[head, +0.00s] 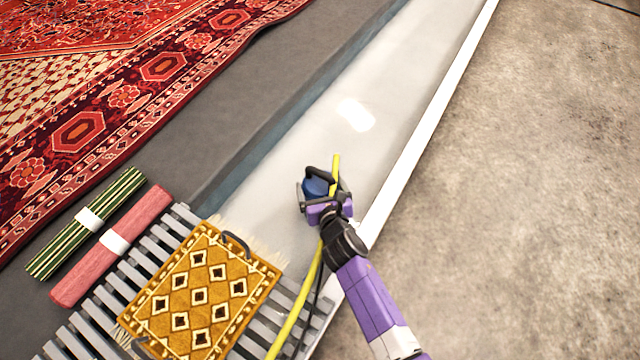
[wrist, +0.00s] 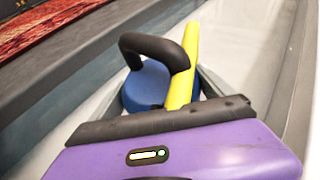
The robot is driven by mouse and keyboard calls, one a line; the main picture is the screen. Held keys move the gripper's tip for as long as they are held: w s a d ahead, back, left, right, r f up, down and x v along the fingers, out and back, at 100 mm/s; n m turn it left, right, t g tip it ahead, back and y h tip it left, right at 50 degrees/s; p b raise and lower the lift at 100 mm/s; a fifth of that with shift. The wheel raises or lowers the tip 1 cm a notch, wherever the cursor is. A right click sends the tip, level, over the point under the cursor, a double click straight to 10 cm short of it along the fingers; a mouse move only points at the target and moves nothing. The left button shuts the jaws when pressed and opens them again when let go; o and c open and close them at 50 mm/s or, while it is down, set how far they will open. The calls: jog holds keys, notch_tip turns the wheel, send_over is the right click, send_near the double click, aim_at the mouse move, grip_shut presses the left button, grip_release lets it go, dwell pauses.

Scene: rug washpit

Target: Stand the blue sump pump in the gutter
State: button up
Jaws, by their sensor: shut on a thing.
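The blue sump pump (head: 315,187) has a round blue body, a black handle and a yellow hose (head: 307,285). My gripper (head: 328,196) is shut on the pump and holds it over or in the pale gutter (head: 395,75). I cannot tell whether the pump's base touches the gutter floor. In the wrist view the blue body (wrist: 148,88) shows beyond my purple gripper, with the black handle (wrist: 155,47) arching above it and the yellow hose (wrist: 185,65) beside it. The jaws' grip point is hidden in the wrist view.
A slatted grate (head: 85,325) covers the gutter's near end, with an ochre patterned rug (head: 185,298) on it. Rolled green (head: 105,205) and pink (head: 130,235) textiles lie left. A large red rug (head: 120,90) lies beyond. The gutter past the pump is clear.

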jog(key=shift+w+a+f+b, duration=0.1)
jog(key=shift+w+f+b, duration=0.05)
jog(key=shift+f+b, duration=0.4)
jog(key=shift+f, duration=0.2)
jog(key=o, duration=1.8)
jog(key=shift+f, duration=0.2)
jog(key=shift+r, duration=0.1)
jog(key=shift+s+r+p, duration=0.15)
jog(key=shift+s+p, duration=0.2)
jog(key=shift+s, duration=0.1)
jog(key=p+v, duration=0.5)
jog(key=v, duration=0.6)
jog(key=shift+s+d+r, duration=0.1)
jog(key=shift+s+d, duration=0.05)
jog(key=shift+d, duration=0.1)
